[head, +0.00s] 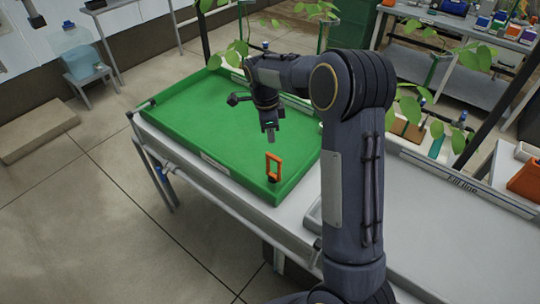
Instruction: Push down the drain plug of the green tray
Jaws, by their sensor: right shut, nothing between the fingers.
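The green tray (195,118) lies on a light bench left of my right arm. An orange loop handle (273,167) with a dark base stands upright at the tray's near right corner; it looks like the drain plug. My right gripper (270,136) points down over the tray, a little above and behind the orange handle in the picture. It is shut and empty, and appears apart from the handle. My left gripper is not in view.
A grey tray (455,235) stands to the right of my right arm. Potted plants (240,48) and posts line the bench's back edge. A water jug (75,48) stands on a stool at the far left.

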